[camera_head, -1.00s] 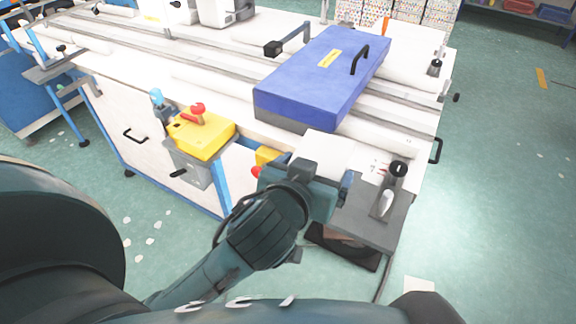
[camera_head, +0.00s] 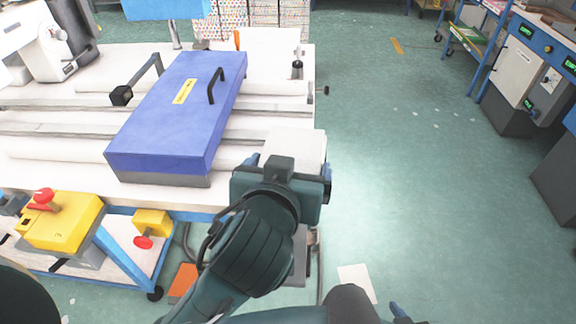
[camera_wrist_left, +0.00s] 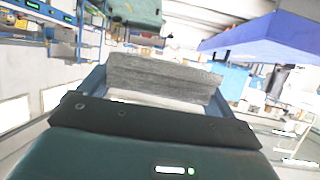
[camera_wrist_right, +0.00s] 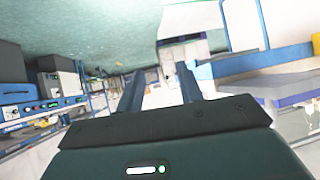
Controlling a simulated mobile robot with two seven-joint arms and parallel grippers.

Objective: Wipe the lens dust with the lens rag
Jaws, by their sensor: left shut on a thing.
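A grey cloth (camera_wrist_left: 165,76), which looks like the lens rag, lies across the fingers of my left gripper (camera_wrist_left: 155,90) in the left wrist view.
Yellow boxes with red knobs (camera_head: 65,220) are at the table's front left. Green floor (camera_head: 400,180) is open to the right, with machine cabinets (camera_head: 525,70) beyond.

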